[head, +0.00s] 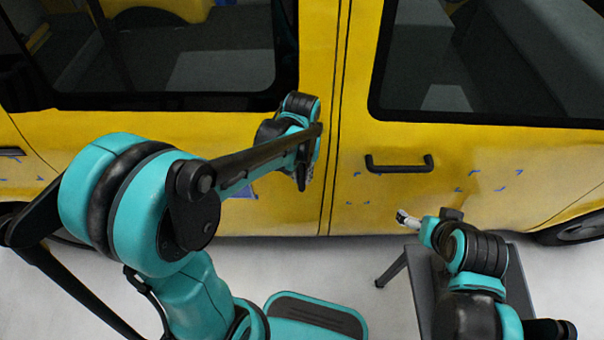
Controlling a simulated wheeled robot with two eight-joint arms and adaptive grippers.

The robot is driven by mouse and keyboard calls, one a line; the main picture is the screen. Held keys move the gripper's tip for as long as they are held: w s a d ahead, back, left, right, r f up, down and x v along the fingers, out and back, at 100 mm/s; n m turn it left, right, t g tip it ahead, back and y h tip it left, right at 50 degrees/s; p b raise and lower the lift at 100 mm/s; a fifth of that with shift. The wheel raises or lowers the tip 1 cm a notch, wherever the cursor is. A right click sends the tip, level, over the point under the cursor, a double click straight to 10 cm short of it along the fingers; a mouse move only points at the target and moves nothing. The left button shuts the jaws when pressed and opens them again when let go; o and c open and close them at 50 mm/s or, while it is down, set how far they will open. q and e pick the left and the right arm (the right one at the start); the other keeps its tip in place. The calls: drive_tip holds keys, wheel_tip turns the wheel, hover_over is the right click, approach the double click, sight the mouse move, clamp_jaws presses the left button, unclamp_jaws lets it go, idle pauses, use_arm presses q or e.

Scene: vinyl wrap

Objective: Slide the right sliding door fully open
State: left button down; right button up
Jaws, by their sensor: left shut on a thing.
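The yellow sliding door (150,130) is the wide panel on the left, with a dark window. It looks closed, with only a narrow seam between it and the front door (480,165). My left gripper (302,178) is at the sliding door's right edge, below the window corner. It is shut on what appears to be the door's handle, which the gripper and arm hide. My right gripper (406,219) is low in front of the front door, apart from its black handle (399,165). Its fingers are too small to judge.
A dark grey stool or small table (392,268) stands on the pale floor under my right arm. Blue tape marks (473,172) dot the front door, and a blue piece (246,191) shows beside my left gripper. Wheels show at both sides.

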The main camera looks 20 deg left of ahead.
use_arm(q)
drive_tip(key=shift+s+a, duration=0.2)
drive_tip(key=shift+a, duration=0.3)
drive_tip(key=s+a, duration=0.9)
drive_tip(key=a, duration=1.2)
drive_tip(key=s+a+p, duration=0.1)
drive_tip(key=s+a, duration=0.8)
drive_tip(key=a, duration=1.2)
drive_tip(key=s+a+p, duration=0.1)
drive_tip(key=s+a, duration=0.7)
drive_tip(key=a, duration=1.4)
drive_tip(key=shift+s, duration=0.4)
drive_tip(key=c, duration=1.5)
unclamp_jaws()
drive_tip(key=shift+o, duration=0.4)
drive_tip(key=shift+a, duration=0.1)
wheel_tip(320, 180, up, 12)
